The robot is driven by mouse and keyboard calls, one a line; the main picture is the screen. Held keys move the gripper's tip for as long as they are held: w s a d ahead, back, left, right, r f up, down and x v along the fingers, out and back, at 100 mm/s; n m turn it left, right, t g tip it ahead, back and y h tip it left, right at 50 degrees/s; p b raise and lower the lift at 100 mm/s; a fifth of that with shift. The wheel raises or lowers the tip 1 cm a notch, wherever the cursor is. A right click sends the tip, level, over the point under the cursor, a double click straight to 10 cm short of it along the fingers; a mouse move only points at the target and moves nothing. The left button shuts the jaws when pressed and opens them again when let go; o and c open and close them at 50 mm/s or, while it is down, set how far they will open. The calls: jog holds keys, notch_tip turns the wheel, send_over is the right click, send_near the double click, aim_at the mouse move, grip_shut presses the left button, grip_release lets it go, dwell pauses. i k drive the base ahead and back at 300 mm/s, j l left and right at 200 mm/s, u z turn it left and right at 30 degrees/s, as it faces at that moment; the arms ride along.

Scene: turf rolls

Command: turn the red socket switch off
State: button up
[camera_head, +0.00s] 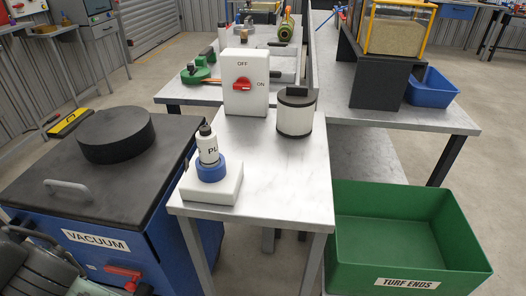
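The red socket switch (242,86) is a rotary knob on the front of an upright white box (245,104). The box stands at the back left of the narrow white table. OFF is printed above the knob and ON to its right. The knob's long side looks roughly level, in line with ON; its exact pointing end is too small to tell. Nothing touches the knob. I cannot make out my gripper in this view; a dark grey machine part at the lower left corner is cut off by the frame.
A white-and-black canister (295,115) stands close right of the box. A bottle (208,146) sits in a blue ring on a white block at the front left. The blue vacuum cabinet (95,242) is left, the green TURF ENDS bin (400,230) right. The middle tabletop (270,165) is clear.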

aim_at(242, 83)
jog(key=k+l+u, duration=0.15)
jog(key=k+l, duration=0.15)
jog(key=k, duration=0.15)
jog(key=k+l+u, duration=0.15)
jog(key=k+l, duration=0.15)
jog(key=k, duration=0.15)
jog(key=i, duration=0.55)
